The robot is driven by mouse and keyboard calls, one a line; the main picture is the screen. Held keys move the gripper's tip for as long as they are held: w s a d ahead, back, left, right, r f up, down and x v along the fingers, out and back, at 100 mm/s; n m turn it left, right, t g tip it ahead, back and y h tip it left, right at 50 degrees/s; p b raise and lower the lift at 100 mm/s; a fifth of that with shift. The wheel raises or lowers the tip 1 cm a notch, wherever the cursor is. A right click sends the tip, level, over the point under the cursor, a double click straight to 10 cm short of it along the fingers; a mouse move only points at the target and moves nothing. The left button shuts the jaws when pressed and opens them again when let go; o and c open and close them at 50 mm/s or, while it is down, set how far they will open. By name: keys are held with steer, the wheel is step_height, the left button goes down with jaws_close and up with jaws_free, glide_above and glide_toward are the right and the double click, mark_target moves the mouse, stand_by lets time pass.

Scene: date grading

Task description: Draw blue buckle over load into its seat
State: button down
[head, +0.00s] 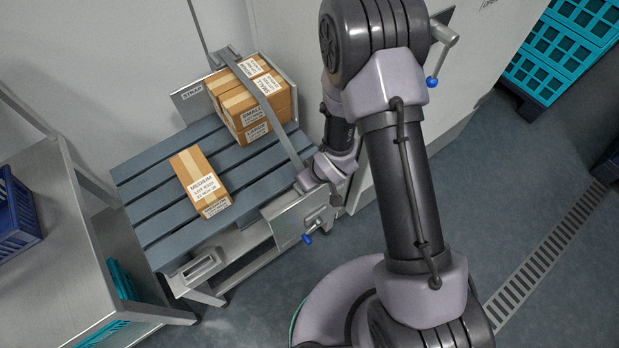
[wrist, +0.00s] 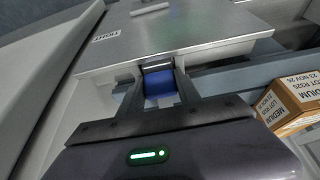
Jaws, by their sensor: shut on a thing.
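The blue buckle (wrist: 160,84) sits between the two fingers of my gripper (wrist: 159,90) in the wrist view, and the gripper is shut on it. A metal fitting shows just beyond the buckle, below a grey metal plate (wrist: 190,38); I cannot tell whether they touch. In the head view the grey strap (head: 262,95) runs from the back plate over the stacked cartons (head: 240,104) down to my gripper (head: 302,185) at the near right edge of the slatted deck (head: 155,205). The buckle itself is hidden there.
A single carton marked MEDIUM (head: 192,165) lies on the deck outside the strap; it also shows in the wrist view (wrist: 288,100). A metal plate with a blue-tipped lever (head: 307,238) is below my gripper. A steel table (head: 50,250) stands at left.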

steer(key=shift+s+d+f, duration=0.1)
steer(key=shift+s+f, duration=0.25)
steer(key=shift+f, duration=0.05)
steer(key=c, duration=0.8)
jaws_free()
steer(key=shift+o, duration=0.2)
steer(key=p+v, duration=0.8)
steer(key=v, duration=1)
steer(key=shift+w+r, duration=0.2)
steer(key=shift+w, duration=0.2)
